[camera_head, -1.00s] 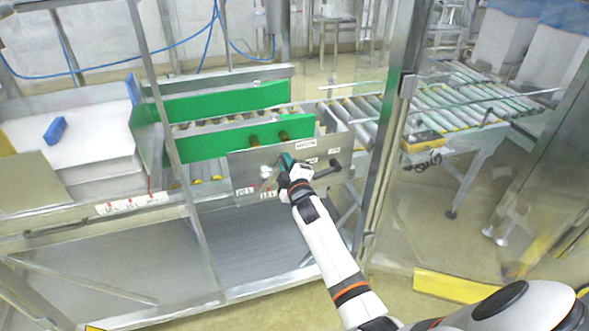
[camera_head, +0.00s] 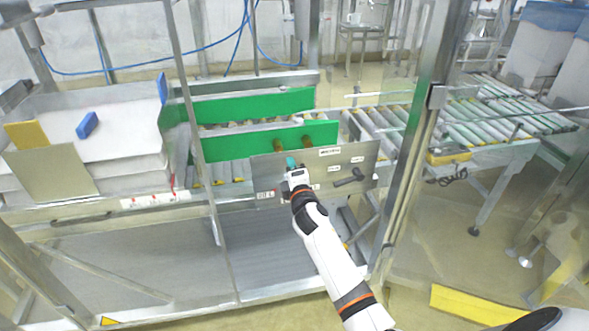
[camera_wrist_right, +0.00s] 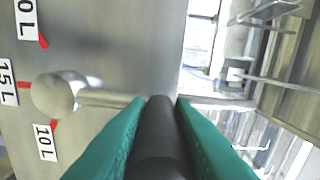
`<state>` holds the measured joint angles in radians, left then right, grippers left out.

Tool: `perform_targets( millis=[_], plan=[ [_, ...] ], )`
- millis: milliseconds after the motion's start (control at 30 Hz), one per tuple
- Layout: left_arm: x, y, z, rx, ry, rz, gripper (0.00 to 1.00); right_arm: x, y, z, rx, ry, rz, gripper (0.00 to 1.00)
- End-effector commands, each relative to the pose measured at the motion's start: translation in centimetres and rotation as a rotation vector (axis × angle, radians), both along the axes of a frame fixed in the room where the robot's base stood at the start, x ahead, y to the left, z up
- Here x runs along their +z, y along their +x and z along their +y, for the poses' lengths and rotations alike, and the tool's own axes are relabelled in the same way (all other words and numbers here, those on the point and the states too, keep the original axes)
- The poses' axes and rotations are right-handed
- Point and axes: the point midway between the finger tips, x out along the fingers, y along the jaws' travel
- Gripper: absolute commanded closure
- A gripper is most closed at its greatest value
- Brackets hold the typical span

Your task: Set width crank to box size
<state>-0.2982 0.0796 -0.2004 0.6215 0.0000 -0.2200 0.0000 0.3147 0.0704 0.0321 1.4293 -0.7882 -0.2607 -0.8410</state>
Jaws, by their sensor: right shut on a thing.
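The metal panel (camera_head: 318,184) with the crank stands in front of the green guides. My right gripper (camera_head: 291,163) is at its left part in the head view. In the right wrist view its green fingers (camera_wrist_right: 161,135) are shut on the dark crank handle (camera_wrist_right: 160,125). A silver crank arm (camera_wrist_right: 108,98) runs left from the handle to a round knob (camera_wrist_right: 54,95). The knob lies between red marks labelled 15 L (camera_wrist_right: 8,82) and 10 L (camera_wrist_right: 45,142), with another partly cut label above. In the head view the gripper hides most of the crank. My left gripper is not in view.
A second crank with a black handle (camera_head: 350,179) is on the panel's right. Green guides (camera_head: 270,140) and a roller conveyor (camera_head: 375,130) lie behind. A metal frame post (camera_head: 415,140) stands right of my arm.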

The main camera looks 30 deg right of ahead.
Motion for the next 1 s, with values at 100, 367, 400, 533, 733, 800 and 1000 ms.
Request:
perform_targets(
  millis=[100, 367, 400, 533, 733, 800, 1000],
  plan=[
    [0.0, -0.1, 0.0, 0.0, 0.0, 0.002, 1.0, -0.1, 0.0, 0.2, 0.003, -0.001, 0.001, 1.0],
    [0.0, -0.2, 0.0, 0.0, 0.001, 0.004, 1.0, -0.1, 0.0, 0.2, 0.004, -0.001, 0.001, 0.77],
    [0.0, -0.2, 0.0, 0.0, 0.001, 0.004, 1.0, -0.1, 0.0, 0.2, 0.004, -0.001, 0.001, 0.71],
    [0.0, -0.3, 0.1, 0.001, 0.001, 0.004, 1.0, -0.1, 0.0, 0.1, 0.003, -0.001, 0.001, 0.57],
    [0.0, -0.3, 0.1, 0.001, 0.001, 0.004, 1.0, -0.1, 0.0, 0.1, 0.001, -0.001, 0.001, 0.57],
    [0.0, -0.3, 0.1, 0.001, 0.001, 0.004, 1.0, -0.1, -0.2, 0.1, 0.001, -0.001, 0.001, 0.57],
    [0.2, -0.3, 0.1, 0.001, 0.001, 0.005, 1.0, -0.1, -2.5, 0.7, 0.002, -0.001, 0.003, 0.57]
  ],
)
